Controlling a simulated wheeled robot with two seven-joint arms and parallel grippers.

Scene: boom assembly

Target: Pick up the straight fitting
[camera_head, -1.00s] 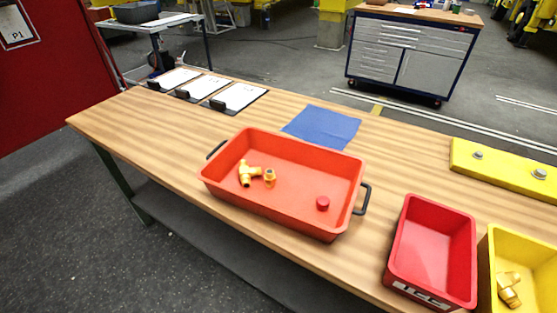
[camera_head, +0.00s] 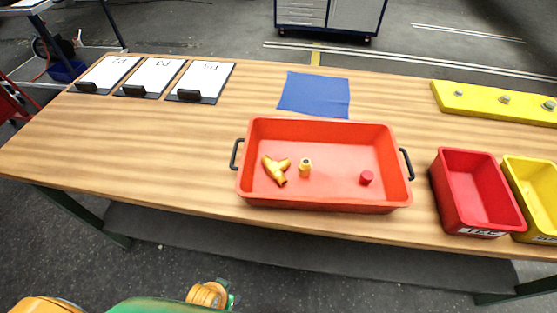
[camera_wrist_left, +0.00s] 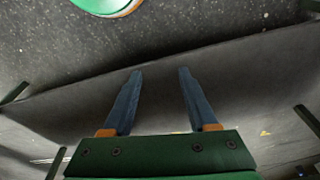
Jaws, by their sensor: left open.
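The straight fitting seems to be the short brass-coloured piece (camera_head: 305,167) in the orange-red tray (camera_head: 330,129), standing roughly upright. A brass tee fitting (camera_head: 276,170) lies to its left and a small red cap (camera_head: 366,177) to its right, both in the tray. My left gripper (camera_wrist_left: 158,75) is open and empty in the left wrist view, with dark floor and a grey surface behind its fingers. In the head view, parts of my left arm show low at the bottom left, away from the tray; its fingertips are not clear there. My right gripper is not in view.
A red bin (camera_head: 475,190) and a yellow bin (camera_head: 534,190) stand right of the tray. A blue cloth (camera_head: 314,94) lies behind it. Several clipboards (camera_head: 150,76) are at the back left, and a yellow bar (camera_head: 497,103) at the back right. The wooden table (camera_head: 150,140) is clear left of the tray.

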